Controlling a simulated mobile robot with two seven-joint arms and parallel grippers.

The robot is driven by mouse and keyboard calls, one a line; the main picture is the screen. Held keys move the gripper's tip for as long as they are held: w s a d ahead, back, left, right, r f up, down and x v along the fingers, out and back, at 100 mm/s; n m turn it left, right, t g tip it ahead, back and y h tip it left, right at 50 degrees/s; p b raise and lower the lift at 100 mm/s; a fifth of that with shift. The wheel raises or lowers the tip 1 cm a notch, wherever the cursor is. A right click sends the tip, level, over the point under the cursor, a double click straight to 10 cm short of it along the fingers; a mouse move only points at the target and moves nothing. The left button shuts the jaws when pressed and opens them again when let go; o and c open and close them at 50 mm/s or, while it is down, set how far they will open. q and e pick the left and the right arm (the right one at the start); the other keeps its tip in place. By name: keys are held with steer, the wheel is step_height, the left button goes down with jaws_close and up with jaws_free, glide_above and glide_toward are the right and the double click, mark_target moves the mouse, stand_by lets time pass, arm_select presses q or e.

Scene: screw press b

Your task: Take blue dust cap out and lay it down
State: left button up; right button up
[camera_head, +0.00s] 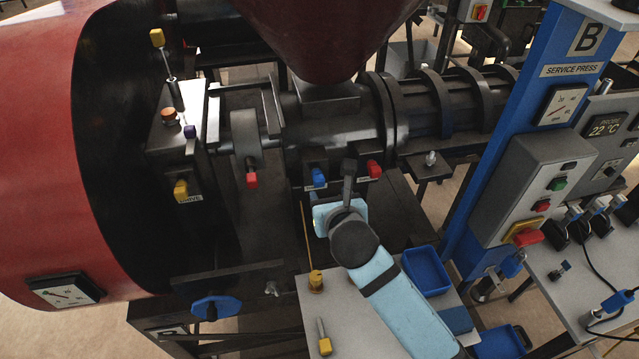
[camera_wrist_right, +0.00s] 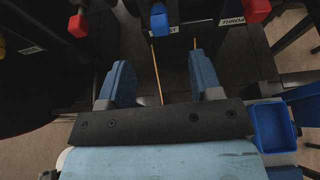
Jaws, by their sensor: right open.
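The blue dust cap (camera_head: 319,177) sits on the front of the dark press body, above a small white label. It also shows at the top of the right wrist view (camera_wrist_right: 159,18). My right gripper (camera_head: 336,214) is just below the cap in the head view. In the right wrist view its two blue fingers (camera_wrist_right: 160,72) stand wide apart with nothing between them. The cap is beyond the fingertips, roughly in line with the gap, and not touched. In the head view the fingers are largely hidden by the wrist. My left gripper is not in view.
Red caps (camera_head: 252,180) and (camera_head: 374,170) sit either side of the blue one. A grey table (camera_head: 345,300) carries yellow-handled tools (camera_head: 324,340). A blue tray (camera_head: 426,270) stands right of my arm. The blue column (camera_head: 520,120) rises further right.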

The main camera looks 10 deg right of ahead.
mark_target(320, 183)
steer(key=x, duration=1.2)
steer(key=shift+p, duration=0.35)
steer(key=shift+s, duration=0.1)
jaws_close()
steer(key=shift+s+p, duration=1.15)
steer(key=shift+p, duration=0.2)
steer(key=shift+s, duration=0.3)
steer(key=shift+f, duration=0.1)
steer(key=shift+s+p, duration=0.1)
steer(key=shift+p, duration=0.25)
